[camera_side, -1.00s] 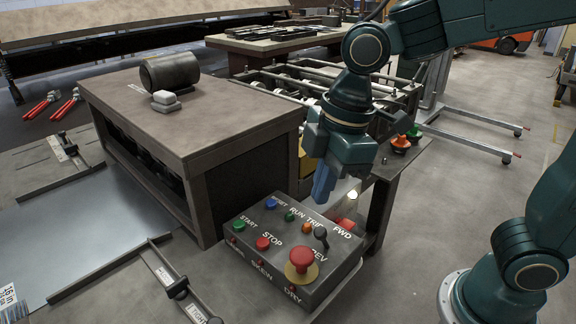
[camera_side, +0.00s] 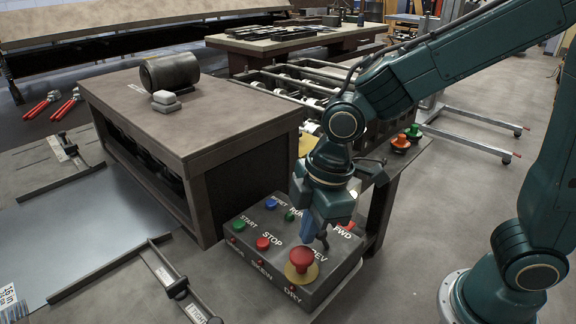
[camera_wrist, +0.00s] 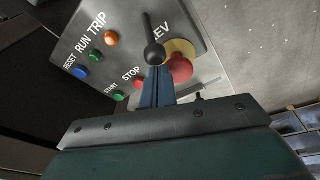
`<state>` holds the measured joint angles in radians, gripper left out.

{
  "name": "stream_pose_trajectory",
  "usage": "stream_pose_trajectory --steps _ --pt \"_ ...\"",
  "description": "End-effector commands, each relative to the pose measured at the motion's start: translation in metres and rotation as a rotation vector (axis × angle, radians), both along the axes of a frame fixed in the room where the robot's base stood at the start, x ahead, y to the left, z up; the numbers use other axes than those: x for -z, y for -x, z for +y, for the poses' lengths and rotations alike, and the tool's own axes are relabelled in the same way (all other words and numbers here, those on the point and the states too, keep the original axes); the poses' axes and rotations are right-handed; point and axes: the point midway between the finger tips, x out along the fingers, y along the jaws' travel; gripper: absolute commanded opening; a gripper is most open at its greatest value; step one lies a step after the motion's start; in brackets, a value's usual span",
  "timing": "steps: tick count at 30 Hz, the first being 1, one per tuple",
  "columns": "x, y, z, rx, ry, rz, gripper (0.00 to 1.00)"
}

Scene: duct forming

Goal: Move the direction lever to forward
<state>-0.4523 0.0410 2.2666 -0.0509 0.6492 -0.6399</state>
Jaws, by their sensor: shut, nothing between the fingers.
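The direction lever (camera_side: 323,237), a short black stick with a round knob, stands on the grey control box (camera_side: 262,278) between the FWD and REV labels. In the wrist view the lever's knob (camera_wrist: 154,54) is just beyond my fingertips, and the REV label is partly covered by the lever. My gripper (camera_side: 307,238) is shut, with blue fingers pointing down just left of the lever in the side view. The fingers (camera_wrist: 157,82) also show in the wrist view, empty. I cannot tell whether they touch the lever.
A red mushroom button (camera_side: 302,259) on a yellow base sits close to the lever. Green (camera_side: 243,220), red (camera_side: 263,243) and blue (camera_side: 271,205) buttons are on the same panel. A brown bench (camera_side: 190,130) stands behind on the left.

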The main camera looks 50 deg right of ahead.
Motion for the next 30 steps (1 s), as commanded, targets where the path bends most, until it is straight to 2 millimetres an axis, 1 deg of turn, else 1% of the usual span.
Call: stream_pose_trajectory --steps 12,30 --pt "-0.0005 0.0001 -0.001 0.001 -0.008 0.001 0.0" --pt "-0.0033 -0.0001 -0.0064 0.003 -0.07 0.0 0.0"
